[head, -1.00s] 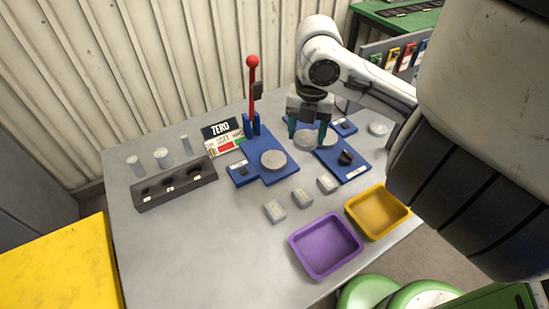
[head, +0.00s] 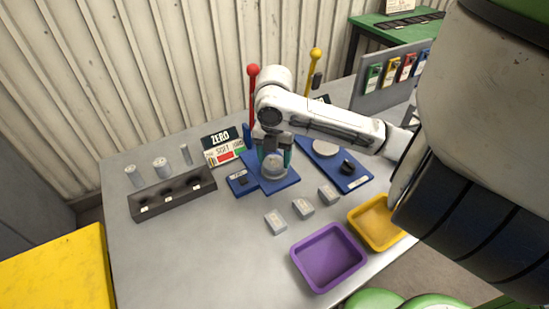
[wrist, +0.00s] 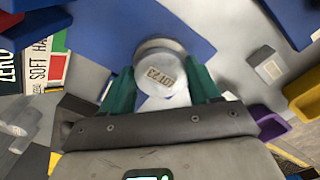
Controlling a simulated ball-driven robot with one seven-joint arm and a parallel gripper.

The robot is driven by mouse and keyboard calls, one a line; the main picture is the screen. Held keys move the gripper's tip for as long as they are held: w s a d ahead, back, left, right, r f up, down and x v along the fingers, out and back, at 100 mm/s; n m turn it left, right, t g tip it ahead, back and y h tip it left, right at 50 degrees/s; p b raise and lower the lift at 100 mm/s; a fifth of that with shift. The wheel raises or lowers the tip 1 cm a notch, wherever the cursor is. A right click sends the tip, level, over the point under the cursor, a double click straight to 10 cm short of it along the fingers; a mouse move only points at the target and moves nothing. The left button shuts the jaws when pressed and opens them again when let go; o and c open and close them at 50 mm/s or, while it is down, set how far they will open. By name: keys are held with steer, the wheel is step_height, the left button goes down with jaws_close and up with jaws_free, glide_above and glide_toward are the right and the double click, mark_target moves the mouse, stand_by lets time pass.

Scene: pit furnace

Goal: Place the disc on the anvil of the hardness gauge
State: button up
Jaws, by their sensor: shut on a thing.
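My gripper (head: 273,158) has its green fingers shut on a pale grey disc. The disc (wrist: 163,75) carries a label that seems to read "LOT 73" in the wrist view. The hardness gauge (head: 285,182) is a blue base with a red-knobbed lever (head: 253,85), beside a card marked ZERO, SOFT and HARD (head: 222,147). The disc is over the gauge's round grey anvil, whose rim (wrist: 158,43) shows just past the disc in the wrist view. The rest of the anvil is hidden. I cannot tell whether disc and anvil touch.
A second blue fixture (head: 352,182) with a yellow-knobbed lever (head: 315,60) stands at right. Several small grey blocks (head: 303,208) lie in front, before a purple tray (head: 328,258) and a yellow tray (head: 375,223). A dark rack (head: 172,196) is at left.

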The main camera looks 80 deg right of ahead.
mark_target(275, 161)
steer(key=shift+f, duration=0.35)
steer(key=shift+f, duration=0.2)
steer(key=o, duration=1.3)
steer(key=shift+o, duration=0.2)
steer(key=shift+r, duration=0.1)
step_height(275, 161, up, 12)
steer(key=p, duration=0.1)
steer(key=shift+r, duration=0.15)
